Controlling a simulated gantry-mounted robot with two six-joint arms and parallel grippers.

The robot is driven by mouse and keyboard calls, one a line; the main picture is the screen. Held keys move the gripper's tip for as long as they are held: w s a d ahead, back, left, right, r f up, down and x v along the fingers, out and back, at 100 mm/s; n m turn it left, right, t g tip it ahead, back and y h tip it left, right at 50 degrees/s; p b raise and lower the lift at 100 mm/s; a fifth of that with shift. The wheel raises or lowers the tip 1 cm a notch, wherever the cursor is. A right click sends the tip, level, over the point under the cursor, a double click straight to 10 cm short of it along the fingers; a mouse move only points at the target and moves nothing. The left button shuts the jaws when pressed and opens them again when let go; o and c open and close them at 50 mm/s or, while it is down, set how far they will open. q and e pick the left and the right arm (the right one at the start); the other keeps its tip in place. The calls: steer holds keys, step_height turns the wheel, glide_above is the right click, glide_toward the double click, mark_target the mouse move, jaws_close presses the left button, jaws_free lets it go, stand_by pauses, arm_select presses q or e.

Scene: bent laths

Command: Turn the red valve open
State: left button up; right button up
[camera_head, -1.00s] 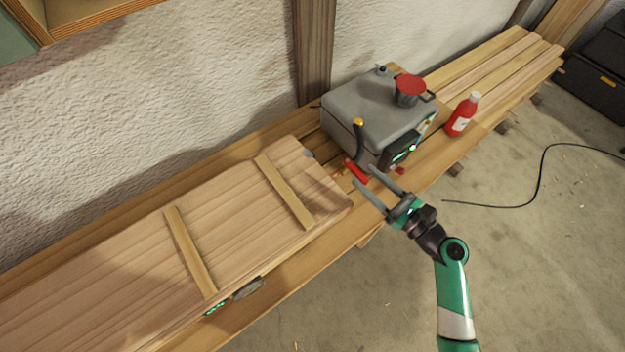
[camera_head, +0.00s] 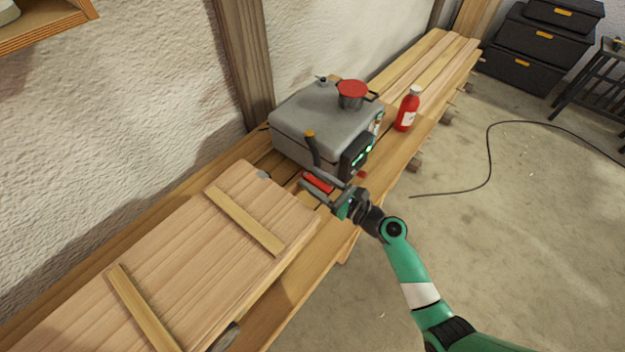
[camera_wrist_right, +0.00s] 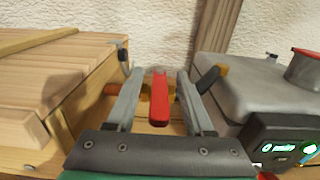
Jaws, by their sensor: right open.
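The red valve handle (camera_head: 318,183) is a short red lever beside the left end of the grey box, low near the bench. In the right wrist view the red handle (camera_wrist_right: 159,97) points toward the camera, with brass-coloured fittings behind it. My right gripper (camera_head: 305,175) is open, with a finger on each side of the handle. In the wrist view a gap shows between the handle and both fingers (camera_wrist_right: 158,72). My left gripper is not in view.
The grey box (camera_head: 325,112) has a dark lever (camera_head: 312,150) with a yellow knob close to the gripper. A wooden lid-like panel (camera_head: 180,260) lies at left.

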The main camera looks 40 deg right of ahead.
steer(key=shift+w, duration=0.35)
jaws_close()
stand_by(1.2)
